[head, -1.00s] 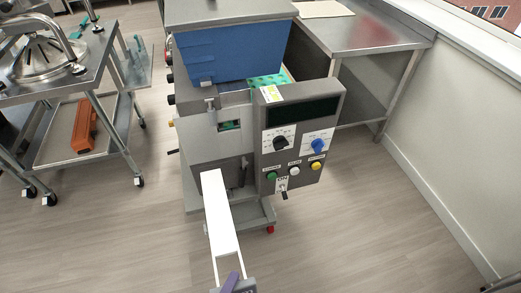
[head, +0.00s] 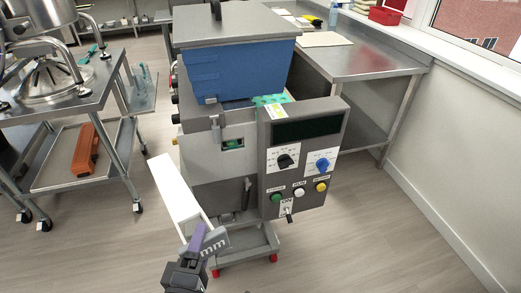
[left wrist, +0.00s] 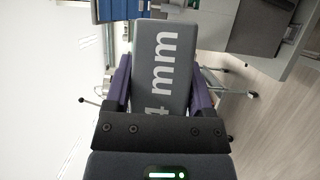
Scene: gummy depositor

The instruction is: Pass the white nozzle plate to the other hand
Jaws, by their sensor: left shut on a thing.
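The white nozzle plate (head: 173,187) is long and flat, with a grey end block (head: 215,244) marked "mm". It slants up and left from the block, in front of the machine's lower left side. My left gripper (head: 199,238), with purple fingers, is shut on the grey end at the bottom of the head view. My right gripper is in neither current view.
The depositor machine (head: 235,150) stands behind the plate, with a blue hopper (head: 235,72) and a control panel (head: 300,160). A steel cart (head: 85,160) is at left, holding an orange case (head: 85,148). A steel table (head: 370,62) is at right. Floor at right is clear.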

